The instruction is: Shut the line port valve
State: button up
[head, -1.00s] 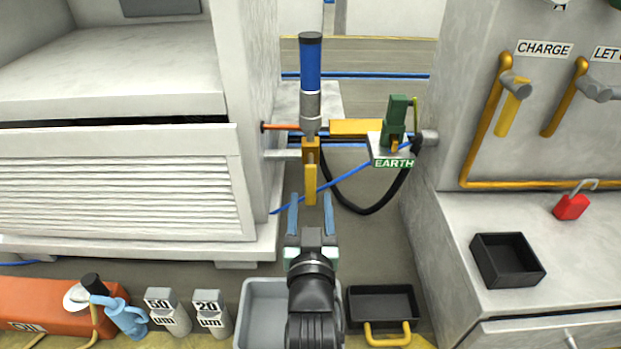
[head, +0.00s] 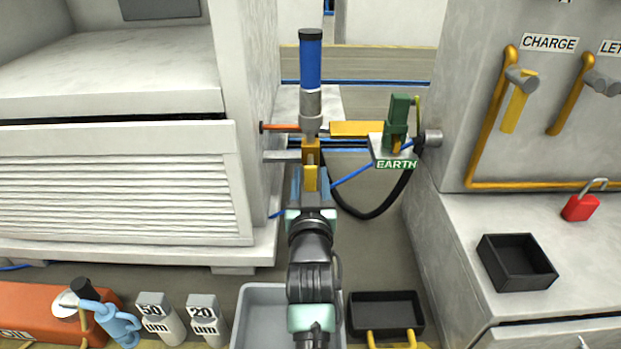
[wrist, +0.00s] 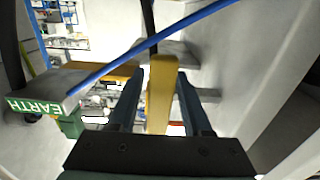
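The valve (head: 311,150) is a yellow body under a grey fitting with a blue cylinder (head: 310,68) upright above it. Its yellow handle (head: 310,178) points down towards my gripper, and it also shows in the wrist view (wrist: 162,90). My gripper (head: 310,172) is open, with one blue-grey finger on each side of the handle. In the wrist view the handle lies between the fingers (wrist: 159,76), with a narrow gap visible on each side. No label naming this valve is readable.
A green clamp (head: 397,120) sits on the EARTH bracket (head: 395,164) to the right. A blue line and a black hose (head: 372,212) run close behind my gripper. White cabinet walls stand left and right. A grey bin (head: 258,315) and black tray (head: 386,314) lie below.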

grip_shut()
dwell(1.2)
